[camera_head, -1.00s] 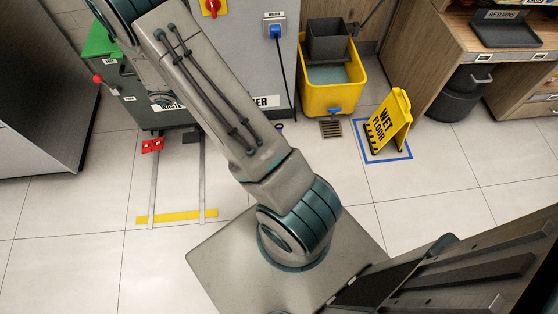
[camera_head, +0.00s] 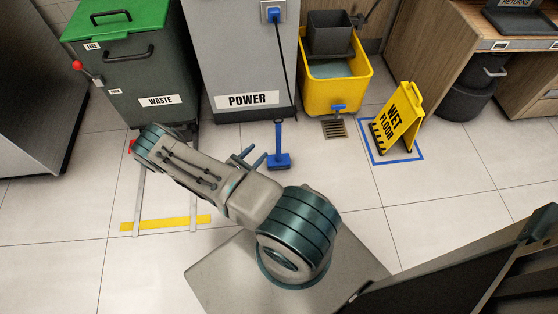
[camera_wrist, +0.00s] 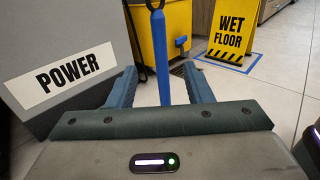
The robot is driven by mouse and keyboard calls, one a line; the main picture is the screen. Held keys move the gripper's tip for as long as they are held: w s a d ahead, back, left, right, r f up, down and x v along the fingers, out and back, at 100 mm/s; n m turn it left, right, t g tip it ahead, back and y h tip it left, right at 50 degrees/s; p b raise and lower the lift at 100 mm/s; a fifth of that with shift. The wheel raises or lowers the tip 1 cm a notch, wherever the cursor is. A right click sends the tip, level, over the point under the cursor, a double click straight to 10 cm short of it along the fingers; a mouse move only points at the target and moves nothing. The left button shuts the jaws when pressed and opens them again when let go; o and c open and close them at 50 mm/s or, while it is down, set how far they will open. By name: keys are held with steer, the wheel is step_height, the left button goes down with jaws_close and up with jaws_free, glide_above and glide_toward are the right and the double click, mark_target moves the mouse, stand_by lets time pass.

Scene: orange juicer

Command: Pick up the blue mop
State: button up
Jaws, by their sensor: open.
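The blue mop (camera_head: 279,160) stands upright on the floor in front of the power cabinet, with a thin handle and a wider block-shaped base. My gripper (camera_head: 252,156) is open, its two blue fingers pointing toward the mop from the left and close to it. In the wrist view the mop handle (camera_wrist: 161,58) rises in line with the gap between the fingers (camera_wrist: 160,88). The fingers do not appear to touch it. The mop's base is hidden in the wrist view by my gripper body.
The grey power cabinet (camera_head: 240,60) stands behind the mop, with a blue plug and cable. A green-lidded waste bin (camera_head: 135,75) is at left. A yellow mop bucket (camera_head: 333,95) and wet floor sign (camera_head: 398,120) are at right. The tiled floor between is clear.

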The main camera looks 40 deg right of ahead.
mark_target(277, 133)
steer(key=b+x, duration=0.3)
steer(key=x, duration=1)
steer(key=shift+d+f+b, duration=0.2)
steer(key=shift+d+b, duration=0.1)
steer(key=shift+d, duration=0.1)
steer(key=shift+w, duration=0.1)
jaws_close()
